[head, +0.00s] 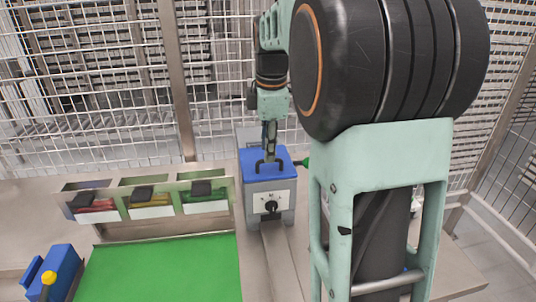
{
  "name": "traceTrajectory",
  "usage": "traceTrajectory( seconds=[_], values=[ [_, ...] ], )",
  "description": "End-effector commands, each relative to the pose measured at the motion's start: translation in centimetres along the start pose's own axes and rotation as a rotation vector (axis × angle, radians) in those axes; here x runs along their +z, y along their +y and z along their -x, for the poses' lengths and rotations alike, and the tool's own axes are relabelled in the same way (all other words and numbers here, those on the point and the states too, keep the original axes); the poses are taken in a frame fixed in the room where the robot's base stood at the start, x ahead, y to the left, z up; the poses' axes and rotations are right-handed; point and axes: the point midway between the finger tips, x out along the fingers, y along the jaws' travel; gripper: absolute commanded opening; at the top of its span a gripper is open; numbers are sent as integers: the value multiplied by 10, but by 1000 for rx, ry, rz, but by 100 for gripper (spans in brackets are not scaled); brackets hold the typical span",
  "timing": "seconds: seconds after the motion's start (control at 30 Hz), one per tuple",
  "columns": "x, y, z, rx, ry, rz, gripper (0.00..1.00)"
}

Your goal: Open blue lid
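The blue lid (285,173) lies flat and closed on top of a grey box (284,202) with a black knob on its front. A dark handle (258,168) stands up from the lid. My gripper (270,158) points down over the lid, with its fingertips at or just above the handle. It is too small in the view to tell whether the fingers touch the handle or are closed on it. My arm's large links cover the area right of the box.
A blue block with a yellow knob (49,277) is at the lower left. Wire mesh fencing (100,90) closes off the back.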

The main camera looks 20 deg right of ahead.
Motion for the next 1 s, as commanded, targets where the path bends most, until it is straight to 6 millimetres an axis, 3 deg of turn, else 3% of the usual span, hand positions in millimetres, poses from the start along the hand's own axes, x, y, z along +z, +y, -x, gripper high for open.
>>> traceTrajectory(
  seconds=[0.2,0.5,0.77,1.0],
  values=[
    [0,0,-21,0,0,0,26],
    [0,0,-24,1,0,0,26],
    [0,0,-24,1,0,-1,0],
    [0,0,-24,1,0,-1,0]
  ],
)
